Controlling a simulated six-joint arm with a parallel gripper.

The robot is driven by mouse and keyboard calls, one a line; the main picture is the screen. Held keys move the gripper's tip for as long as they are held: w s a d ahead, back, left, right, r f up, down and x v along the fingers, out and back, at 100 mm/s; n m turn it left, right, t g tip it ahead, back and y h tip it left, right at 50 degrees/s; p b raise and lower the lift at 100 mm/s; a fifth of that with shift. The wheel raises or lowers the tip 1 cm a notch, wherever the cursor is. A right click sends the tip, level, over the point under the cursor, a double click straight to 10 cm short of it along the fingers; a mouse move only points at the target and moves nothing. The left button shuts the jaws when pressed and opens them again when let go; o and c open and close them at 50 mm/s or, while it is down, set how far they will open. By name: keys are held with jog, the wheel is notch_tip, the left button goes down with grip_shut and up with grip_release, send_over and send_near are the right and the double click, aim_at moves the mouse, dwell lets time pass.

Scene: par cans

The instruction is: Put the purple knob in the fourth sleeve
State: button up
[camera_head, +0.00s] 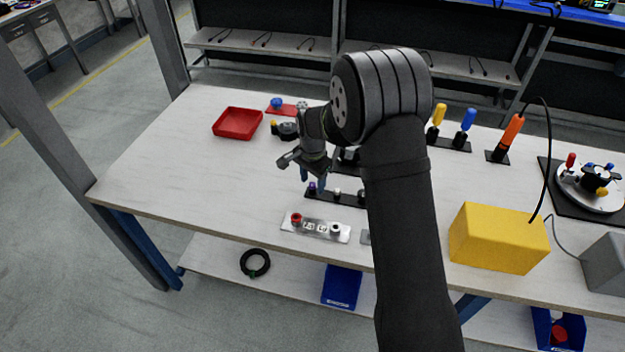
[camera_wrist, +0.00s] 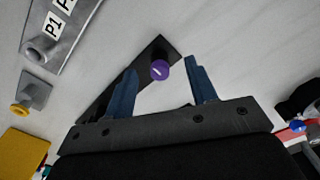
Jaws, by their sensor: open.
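The purple knob (camera_head: 312,187) stands near the left end of a black strip (camera_head: 345,201) on the table. In the wrist view the purple knob (camera_wrist: 160,70) shows from above, between the fingertips and close to the strip's end. My gripper (camera_head: 313,180) is open just over it. In the wrist view its blue fingers (camera_wrist: 162,76) are apart, one on each side of the knob. A pale labelled strip (camera_head: 315,227) lies nearer the front edge, with a red-topped piece at left and a white-topped one at right. Which sleeve is the fourth cannot be told.
A red tray (camera_head: 238,123) stands at the back left. A yellow box (camera_head: 499,238) is at the right front. Yellow (camera_head: 437,117), blue (camera_head: 467,121) and orange (camera_head: 512,130) handles stand upright behind. My arm hides the black strip's right end.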

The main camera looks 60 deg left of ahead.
notch_tip(320, 180, up, 17)
jog(key=shift+r, duration=0.2)
dwell(0.5)
notch_tip(320, 180, down, 18)
jog(key=shift+r, duration=0.4)
dwell(0.3)
